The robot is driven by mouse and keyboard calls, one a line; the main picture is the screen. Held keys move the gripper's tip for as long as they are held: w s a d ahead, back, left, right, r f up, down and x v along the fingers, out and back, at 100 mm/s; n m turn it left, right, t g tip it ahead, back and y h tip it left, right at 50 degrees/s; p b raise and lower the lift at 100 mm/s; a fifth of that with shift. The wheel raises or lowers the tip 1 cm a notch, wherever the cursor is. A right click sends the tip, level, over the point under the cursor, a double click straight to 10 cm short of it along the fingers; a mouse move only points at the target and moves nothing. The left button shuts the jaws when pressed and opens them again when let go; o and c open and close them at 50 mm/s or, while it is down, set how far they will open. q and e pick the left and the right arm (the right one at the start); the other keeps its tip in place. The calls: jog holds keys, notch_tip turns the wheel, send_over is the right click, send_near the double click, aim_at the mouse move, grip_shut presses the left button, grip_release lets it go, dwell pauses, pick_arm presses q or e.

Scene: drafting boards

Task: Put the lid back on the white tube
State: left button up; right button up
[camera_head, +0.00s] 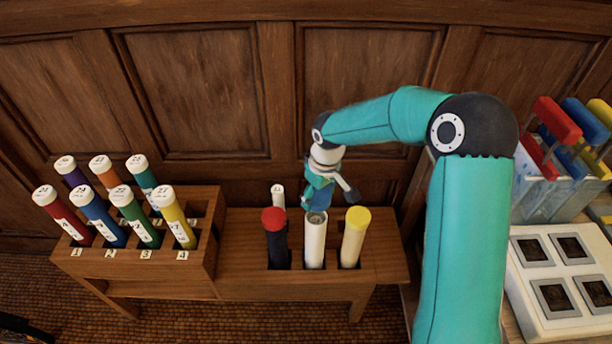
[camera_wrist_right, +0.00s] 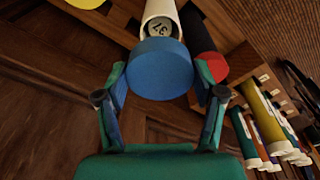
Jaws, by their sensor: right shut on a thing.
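The white tube (camera_head: 315,245) stands upright in the front row of the right wooden rack, between a black tube with a red lid (camera_head: 274,240) and a cream tube with a yellow lid (camera_head: 354,238). Its top shows no lid. My right gripper (camera_head: 319,197) is just above the tube's top. In the right wrist view, the gripper (camera_wrist_right: 160,85) is shut on a blue lid (camera_wrist_right: 160,70), held between both fingers. The white tube (camera_wrist_right: 160,8) shows beyond the lid, marked 37. The lid is hard to tell from the fingers in the head view. My left gripper is not in view.
The wooden rack (camera_head: 300,286) joins a higher left rack (camera_head: 140,263) of several numbered, white-capped tubes. A small white-topped item (camera_head: 278,190) stands behind the red-lidded tube. A panelled wall (camera_head: 190,90) is close behind. A white panel (camera_head: 560,275) lies at the right.

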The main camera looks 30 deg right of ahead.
jog(key=shift+w+f+b, duration=0.1)
jog(key=shift+f+b, duration=0.7)
jog(key=shift+f, duration=0.2)
jog(key=shift+f+b, duration=1.55)
jog(key=shift+f, duration=0.55)
jog(key=shift+r, duration=0.1)
jog(key=shift+f+b, duration=0.2)
jog(key=shift+b, duration=0.25)
dwell(0.4)
jog(key=o, duration=0.8)
jog(key=shift+o, duration=0.4)
